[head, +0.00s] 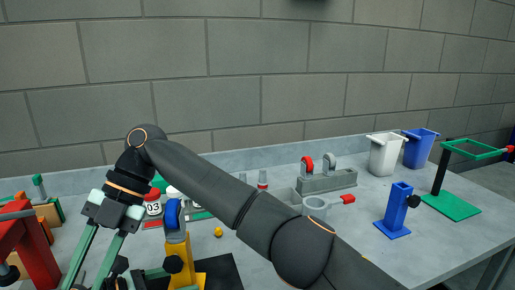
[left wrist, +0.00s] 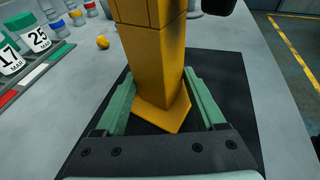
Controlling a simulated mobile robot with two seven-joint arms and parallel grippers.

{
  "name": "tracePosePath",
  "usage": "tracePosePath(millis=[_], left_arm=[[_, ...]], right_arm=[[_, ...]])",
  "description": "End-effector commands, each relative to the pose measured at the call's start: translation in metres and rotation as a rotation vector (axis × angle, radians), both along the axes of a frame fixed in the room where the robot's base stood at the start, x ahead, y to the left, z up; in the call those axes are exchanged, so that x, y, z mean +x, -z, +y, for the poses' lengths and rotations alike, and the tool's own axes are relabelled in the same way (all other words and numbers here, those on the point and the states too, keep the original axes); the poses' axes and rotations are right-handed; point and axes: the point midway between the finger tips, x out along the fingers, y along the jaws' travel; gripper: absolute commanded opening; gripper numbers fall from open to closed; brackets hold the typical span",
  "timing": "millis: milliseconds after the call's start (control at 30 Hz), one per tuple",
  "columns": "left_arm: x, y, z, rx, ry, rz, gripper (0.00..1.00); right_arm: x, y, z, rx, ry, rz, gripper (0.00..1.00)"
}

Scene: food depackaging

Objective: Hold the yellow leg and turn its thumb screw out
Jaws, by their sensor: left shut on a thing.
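The yellow leg (head: 186,272) stands upright on a black mat, low in the head view, with a blue part (head: 172,213) on top. Its black thumb screw (head: 173,264) shows on the near face. My left gripper (head: 160,273), mostly hidden in the head view, is shut on the leg. In the left wrist view its green fingers (left wrist: 163,92) lie on both sides of the leg (left wrist: 155,60), low down near its foot. My right gripper (head: 90,255) hangs left of the leg, its green fingers pointing down. Their tips are cut off by the frame.
The black mat (left wrist: 228,95) lies under the leg. Lidded jars (left wrist: 35,38) stand behind, near a small yellow ball (head: 218,232). A blue stand (head: 393,215), a green-based stand (head: 450,205) and white (head: 384,155) and blue bins (head: 418,150) are at the right. My right arm crosses the middle.

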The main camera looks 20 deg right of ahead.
Motion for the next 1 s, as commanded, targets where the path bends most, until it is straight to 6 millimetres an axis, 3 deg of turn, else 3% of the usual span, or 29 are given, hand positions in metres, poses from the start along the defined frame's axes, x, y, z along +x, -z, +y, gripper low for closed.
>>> tracePosePath(millis=[267, 467, 833, 1000], left_arm=[[0.001, -0.001, 0.001, -0.001, -0.003, -0.001, 0.41], [0.001, -0.001, 0.001, -0.001, -0.003, -0.001, 0.41], [0.001, -0.001, 0.001, -0.001, -0.003, -0.001, 0.41], [0.001, -0.001, 0.001, -0.002, -0.003, -0.001, 0.41]], right_arm=[[0.031, 0.016, -0.029, -0.32, 0.013, -0.173, 0.34], [0.053, 0.006, -0.061, -0.524, 0.051, -0.281, 0.34], [0.076, -0.034, -0.11, -0.779, 0.144, -0.415, 0.34], [0.076, -0.018, -0.111, -0.782, 0.134, -0.406, 0.34]])
